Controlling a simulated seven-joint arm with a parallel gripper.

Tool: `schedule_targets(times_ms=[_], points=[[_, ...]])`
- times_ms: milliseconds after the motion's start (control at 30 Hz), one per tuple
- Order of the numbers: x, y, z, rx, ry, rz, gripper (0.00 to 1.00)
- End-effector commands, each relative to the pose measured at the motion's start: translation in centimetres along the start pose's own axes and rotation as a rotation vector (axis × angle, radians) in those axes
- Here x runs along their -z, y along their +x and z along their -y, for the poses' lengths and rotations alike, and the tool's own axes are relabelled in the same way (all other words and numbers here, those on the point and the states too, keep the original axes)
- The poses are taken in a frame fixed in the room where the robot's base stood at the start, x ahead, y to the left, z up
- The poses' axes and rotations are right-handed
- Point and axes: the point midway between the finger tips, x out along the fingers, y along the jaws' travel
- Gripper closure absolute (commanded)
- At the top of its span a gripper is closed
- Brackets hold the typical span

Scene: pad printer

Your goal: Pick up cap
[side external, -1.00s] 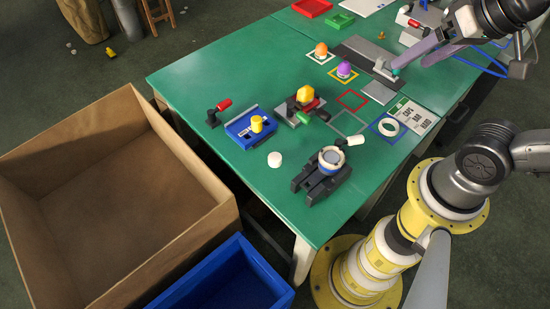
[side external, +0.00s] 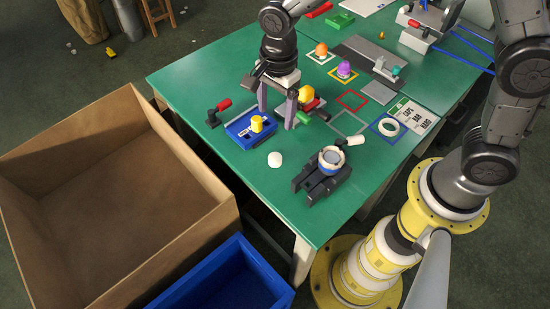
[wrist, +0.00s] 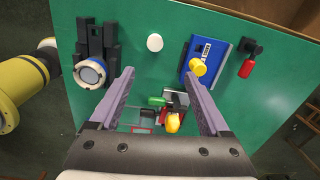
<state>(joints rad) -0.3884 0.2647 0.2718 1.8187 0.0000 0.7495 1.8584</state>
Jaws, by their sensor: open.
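A small white round piece (side external: 275,159), which looks like the cap, lies on the green table near its front left edge. It also shows in the wrist view (wrist: 155,42), ahead of the fingertips and roughly centred between them. My gripper (side external: 276,114) is open and empty, pointing down over the table, behind the white piece and apart from it. Its two purple fingers also show in the wrist view (wrist: 157,76). In the side view they partly hide the fixture with the yellow dome.
A blue fixture (side external: 240,130) with a yellow knob stands left of the white piece. A black clamp (side external: 322,178) with a round cup stands to its right. The yellow dome (side external: 305,95) is behind. A cardboard box (side external: 190,240) stands off the table's left edge.

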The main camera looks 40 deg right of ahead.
Motion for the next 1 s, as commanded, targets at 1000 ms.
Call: schedule_targets(times_ms=[1000], points=[[-0.7, 13.2, -1.1, -0.04, -0.03, -0.011, 0.2]])
